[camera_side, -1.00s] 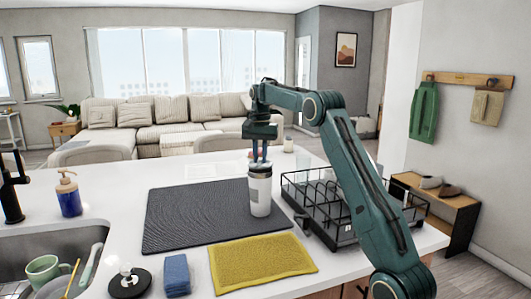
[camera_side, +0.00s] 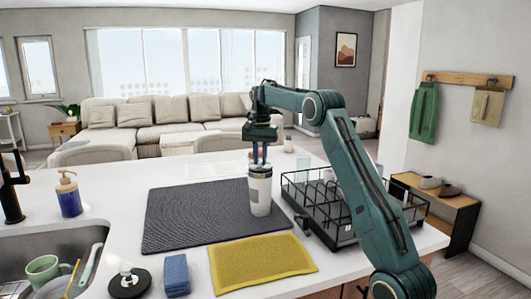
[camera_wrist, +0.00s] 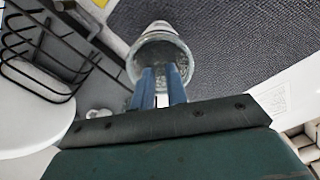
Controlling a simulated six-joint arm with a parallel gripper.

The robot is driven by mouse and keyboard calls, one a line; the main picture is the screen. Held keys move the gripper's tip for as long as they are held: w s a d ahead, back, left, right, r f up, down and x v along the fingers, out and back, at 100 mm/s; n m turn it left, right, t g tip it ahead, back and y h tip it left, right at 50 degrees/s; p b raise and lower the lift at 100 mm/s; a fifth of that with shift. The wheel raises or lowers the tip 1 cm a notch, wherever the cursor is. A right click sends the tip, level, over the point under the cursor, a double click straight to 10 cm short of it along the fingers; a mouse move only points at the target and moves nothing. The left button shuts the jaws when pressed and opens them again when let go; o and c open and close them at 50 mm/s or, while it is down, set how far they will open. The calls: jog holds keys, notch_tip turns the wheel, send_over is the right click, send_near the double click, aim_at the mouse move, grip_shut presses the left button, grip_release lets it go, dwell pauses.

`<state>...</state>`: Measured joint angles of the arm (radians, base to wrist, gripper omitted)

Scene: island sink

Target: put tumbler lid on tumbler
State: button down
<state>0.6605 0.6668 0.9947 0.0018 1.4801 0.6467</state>
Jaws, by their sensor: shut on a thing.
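The white tumbler (camera_side: 260,195) stands upright on the dark mat, near its right edge. My gripper (camera_side: 260,162) points down over its top, with two blue fingers shut on the clear tumbler lid (camera_wrist: 160,46). In the wrist view the fingertips (camera_wrist: 163,72) are close together at the lid, which lies over the tumbler's mouth. The lid also shows as a grey band at the tumbler's top in the side view (camera_side: 260,170). I cannot tell whether the lid is fully seated on the rim.
A black wire dish rack (camera_side: 325,215) stands close to the right of the tumbler. The dark mat (camera_side: 190,215) is clear to the left.

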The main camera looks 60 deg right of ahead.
aim_at(260, 161)
jog(key=shift+f, duration=0.35)
dwell(1.1)
jog(key=c, duration=1.3)
grip_release()
jog(key=shift+r, duration=5.8)
jog(key=shift+r, duration=0.2)
jog(key=shift+a, duration=0.1)
